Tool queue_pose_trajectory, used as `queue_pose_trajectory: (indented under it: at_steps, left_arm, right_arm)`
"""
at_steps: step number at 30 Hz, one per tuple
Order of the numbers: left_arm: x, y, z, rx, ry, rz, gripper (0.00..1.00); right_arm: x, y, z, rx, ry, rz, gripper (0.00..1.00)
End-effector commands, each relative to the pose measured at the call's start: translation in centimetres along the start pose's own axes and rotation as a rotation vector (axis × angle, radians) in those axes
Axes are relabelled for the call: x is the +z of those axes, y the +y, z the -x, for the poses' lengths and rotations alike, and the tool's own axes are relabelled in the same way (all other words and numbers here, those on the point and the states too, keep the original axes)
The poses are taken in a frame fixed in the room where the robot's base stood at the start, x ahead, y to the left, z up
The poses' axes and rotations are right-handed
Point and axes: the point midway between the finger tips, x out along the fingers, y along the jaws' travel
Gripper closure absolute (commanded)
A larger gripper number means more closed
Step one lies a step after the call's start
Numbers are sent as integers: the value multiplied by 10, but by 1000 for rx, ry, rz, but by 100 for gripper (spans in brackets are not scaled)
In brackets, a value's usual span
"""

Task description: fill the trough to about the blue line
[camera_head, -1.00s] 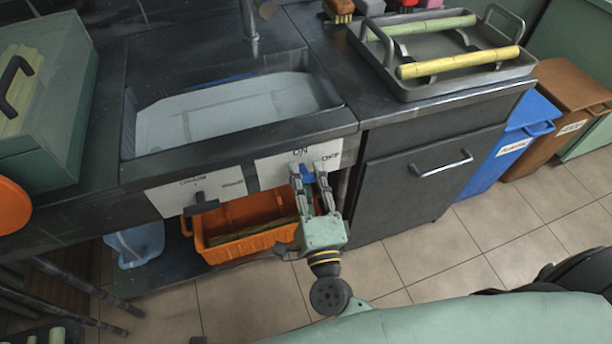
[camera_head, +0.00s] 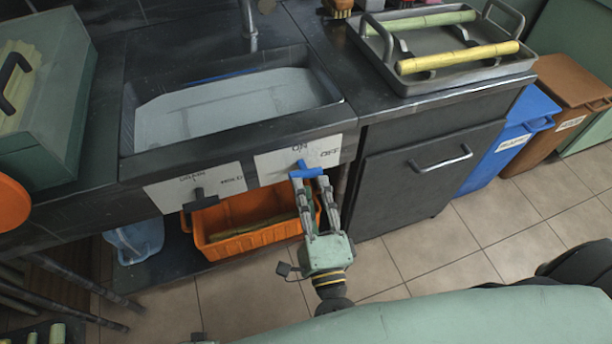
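The trough (camera_head: 136,140) is a dark sunken basin holding grey, cloudy water (camera_head: 225,110). A short stretch of the blue line (camera_head: 232,75) shows on its back wall, just above the water's far edge. The tap (camera_head: 250,22) stands behind it; I cannot make out a stream. The blue valve handle (camera_head: 307,171) is on the white front panel, its upper tip toward ON. My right gripper (camera_head: 311,184) is just below and in front of the handle, fingers apart with nothing between them; whether a tip touches it I cannot tell. My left gripper is not in view.
A black lever (camera_head: 200,200) sits on the DRAIN/HOLD panel. An orange crate (camera_head: 245,238) is below the trough. A grey tray (camera_head: 412,91) with cane pieces stands on the right counter. A green box (camera_head: 45,150) is at left; blue (camera_head: 508,150) and brown bins stand right.

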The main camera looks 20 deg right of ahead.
Motion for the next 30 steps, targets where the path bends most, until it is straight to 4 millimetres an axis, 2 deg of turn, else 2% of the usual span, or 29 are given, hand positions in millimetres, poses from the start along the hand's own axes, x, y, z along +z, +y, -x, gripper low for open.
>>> queue_pose_trajectory:
  at_steps: [1,6,12,22,25,30]
  left_arm:
    - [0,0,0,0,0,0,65]
    - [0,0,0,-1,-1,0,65]
    - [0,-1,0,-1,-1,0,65]
    - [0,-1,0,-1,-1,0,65]
    - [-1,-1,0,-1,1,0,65]
    - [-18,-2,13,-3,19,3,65]
  right_arm:
    - [0,1,13,5,-1,2,73]
    - [0,1,47,4,-1,1,73]
    - [0,0,70,1,0,1,73]
    - [0,0,74,0,0,1,73]
    - [-1,1,74,-2,-4,0,66]
    - [-12,7,61,-24,-70,-6,66]
